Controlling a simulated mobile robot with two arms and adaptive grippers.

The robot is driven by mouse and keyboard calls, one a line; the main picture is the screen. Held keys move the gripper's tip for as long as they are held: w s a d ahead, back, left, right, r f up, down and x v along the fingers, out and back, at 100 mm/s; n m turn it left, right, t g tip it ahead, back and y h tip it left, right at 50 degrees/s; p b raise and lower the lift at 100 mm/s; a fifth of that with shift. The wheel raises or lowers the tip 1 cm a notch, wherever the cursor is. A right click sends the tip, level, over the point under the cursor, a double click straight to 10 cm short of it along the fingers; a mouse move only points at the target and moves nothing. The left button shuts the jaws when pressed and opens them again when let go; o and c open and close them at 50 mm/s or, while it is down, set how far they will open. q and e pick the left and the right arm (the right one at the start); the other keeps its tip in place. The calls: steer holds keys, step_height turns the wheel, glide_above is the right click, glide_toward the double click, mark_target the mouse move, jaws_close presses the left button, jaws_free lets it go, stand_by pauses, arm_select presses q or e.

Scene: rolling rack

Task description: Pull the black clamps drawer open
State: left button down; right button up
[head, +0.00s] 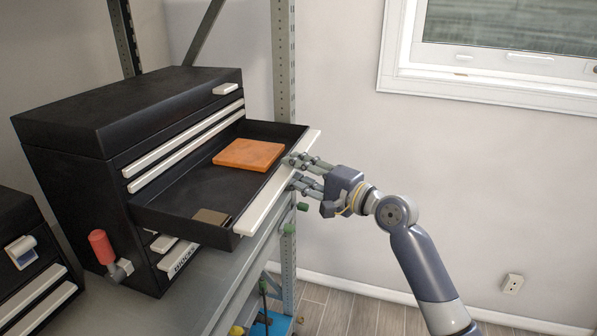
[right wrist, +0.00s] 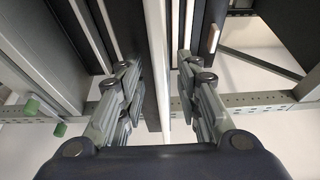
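The black tool chest (head: 75,165) stands on a shelf with one wide black drawer (head: 185,203) pulled well out. Its white front strip (head: 262,207) faces right; I cannot read a label on it, so I cannot tell if it is the clamps drawer. An orange block (head: 248,154) and a small brown block (head: 211,217) lie inside. My right gripper (head: 294,172) is at the far half of this front. In the right wrist view, its fingers (right wrist: 160,95) are spread either side of the white strip (right wrist: 157,60), with gaps showing. My left gripper is out of view.
A lower drawer front (head: 178,260) bears partly hidden lettering. A red-handled tool (head: 103,250) sits beside the chest, and another black chest (head: 30,265) stands at lower left. A grey rack post (head: 283,60) rises behind the open drawer. Clear floor lies right.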

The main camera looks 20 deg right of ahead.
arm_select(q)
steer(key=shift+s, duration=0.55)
arm_select(e)
steer(key=v, duration=1.2)
